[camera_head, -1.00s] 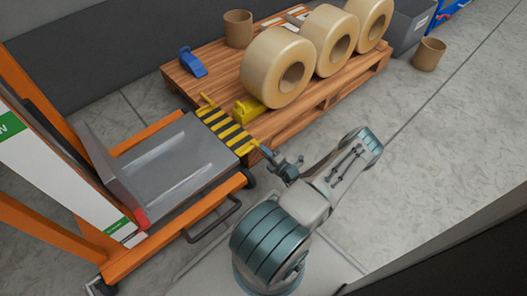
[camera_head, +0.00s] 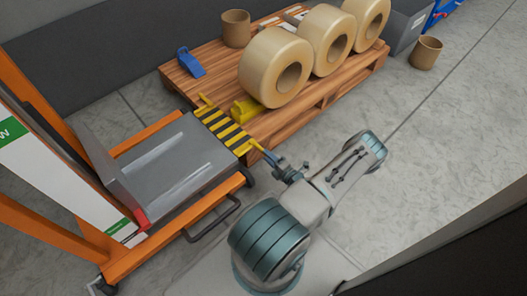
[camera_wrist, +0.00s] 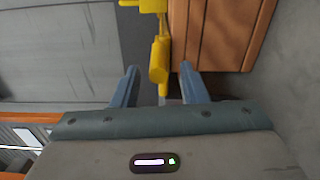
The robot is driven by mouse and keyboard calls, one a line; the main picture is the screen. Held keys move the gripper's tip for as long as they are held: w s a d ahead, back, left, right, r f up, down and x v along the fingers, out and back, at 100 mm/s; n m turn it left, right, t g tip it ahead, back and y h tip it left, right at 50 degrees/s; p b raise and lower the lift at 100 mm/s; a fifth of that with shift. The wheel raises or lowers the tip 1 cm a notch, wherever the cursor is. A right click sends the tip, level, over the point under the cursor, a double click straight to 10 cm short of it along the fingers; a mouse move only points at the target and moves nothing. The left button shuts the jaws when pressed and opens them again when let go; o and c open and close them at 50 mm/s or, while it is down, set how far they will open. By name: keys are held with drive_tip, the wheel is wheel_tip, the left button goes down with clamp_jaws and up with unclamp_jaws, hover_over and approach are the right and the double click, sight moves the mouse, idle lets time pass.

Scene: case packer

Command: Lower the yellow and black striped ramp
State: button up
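The yellow and black striped ramp (camera_head: 224,128) is at the edge of the grey lift platform (camera_head: 170,165), beside the wooden pallet. I cannot tell its exact tilt, or whether it touches the pallet. A yellow bar sticks out at its near end, towards my gripper (camera_head: 268,158). In the wrist view, my gripper (camera_wrist: 160,75) is open, with its two blue-grey fingers apart. A yellow rounded bar (camera_wrist: 159,60) lies ahead of them, its near end between the fingertips. I see no finger closed on it.
The pallet (camera_head: 310,110) carries three large tape rolls (camera_head: 275,68), a brown cardboard core (camera_head: 236,28), a yellow wedge (camera_head: 246,108) and a blue wedge (camera_head: 191,62). An orange lifter frame (camera_head: 110,175) stands left. Another core (camera_head: 426,52) stands on the floor.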

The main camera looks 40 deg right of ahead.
drive_tip(key=s+p, duration=0.2)
drive_tip(key=s, duration=0.8)
drive_tip(key=shift+a, duration=0.25)
drive_tip(key=shift+w, duration=0.1)
